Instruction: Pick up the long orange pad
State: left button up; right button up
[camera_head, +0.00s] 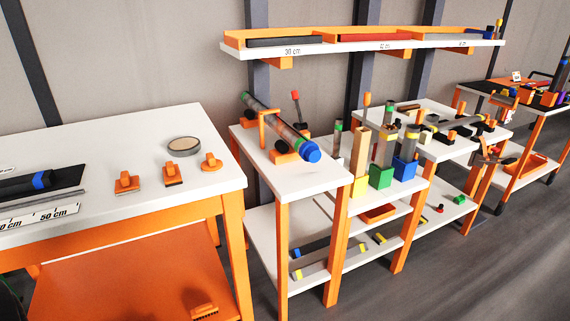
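Three small orange pads with knob handles stand in a row on the white table at the left: a left one (127,184), a middle one (172,175) with a dark base, and a right one (211,163). Another orange piece with a dark toothed-looking lower edge (204,312) lies on the orange lower shelf, close to the bottom of the picture. I cannot tell for sure which of these is the long orange pad. Neither of my grippers is in view.
The white table (95,140) also holds a round grey disc (184,145), a ruler strip (40,217) and a dark tool on a black mat. A rack (290,185) with a blue-ended tube (285,130) stands to the right. Grey floor is open at lower right.

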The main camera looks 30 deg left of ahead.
aim_at(172, 173)
jog(key=z, duration=2.05)
jog(key=k, duration=1.9)
jog(key=u, duration=1.65)
